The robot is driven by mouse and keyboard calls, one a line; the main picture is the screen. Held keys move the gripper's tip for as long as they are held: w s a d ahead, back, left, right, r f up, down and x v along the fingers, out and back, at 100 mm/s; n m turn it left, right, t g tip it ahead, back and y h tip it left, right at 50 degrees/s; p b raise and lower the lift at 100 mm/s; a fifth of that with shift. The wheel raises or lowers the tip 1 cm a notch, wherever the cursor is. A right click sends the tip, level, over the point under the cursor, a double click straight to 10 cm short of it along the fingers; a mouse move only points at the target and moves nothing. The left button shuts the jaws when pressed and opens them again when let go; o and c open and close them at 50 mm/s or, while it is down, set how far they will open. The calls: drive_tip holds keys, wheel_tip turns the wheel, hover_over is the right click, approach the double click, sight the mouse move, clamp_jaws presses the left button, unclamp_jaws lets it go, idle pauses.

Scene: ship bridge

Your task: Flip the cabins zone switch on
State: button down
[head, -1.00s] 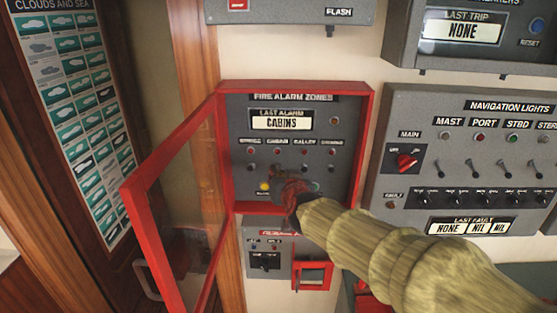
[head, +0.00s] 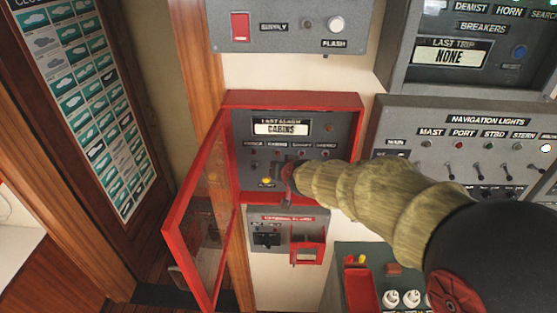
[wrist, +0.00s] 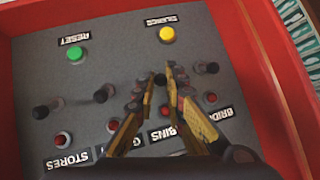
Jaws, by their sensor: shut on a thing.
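The fire alarm zones panel (head: 345,150) is a grey face in a red box, with its red-framed glass door (head: 200,215) swung open to the left. Its display reads CABINS. In the wrist view the panel is upside down, with a row of black-tipped toggles and red lamps. The cabins switch (wrist: 159,80) stands between my fingertips, above the partly hidden CABINS label. My gripper (wrist: 160,76) is shut on this switch, one finger on each side. In the head view my gripper (head: 289,173) covers the lower middle of the panel.
A yellow silence button (wrist: 167,35) and a green reset button (wrist: 75,54) lie past my fingertips. The galley switch (wrist: 101,96) and bridge switch (wrist: 211,67) stand close on either side. The navigation lights panel (head: 480,150) is at right.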

drive_tip(key=shift+w+r+g+p, duration=0.1)
drive_tip(key=shift+r+g+p, duration=0.15)
drive_tip(key=shift+p, duration=0.75)
drive_tip(key=c, duration=1.8)
unclamp_jaws()
drive_tip(key=shift+c, duration=0.2)
drive_tip(key=shift+f, duration=0.1)
drive_tip(key=shift+v, duration=3.7)
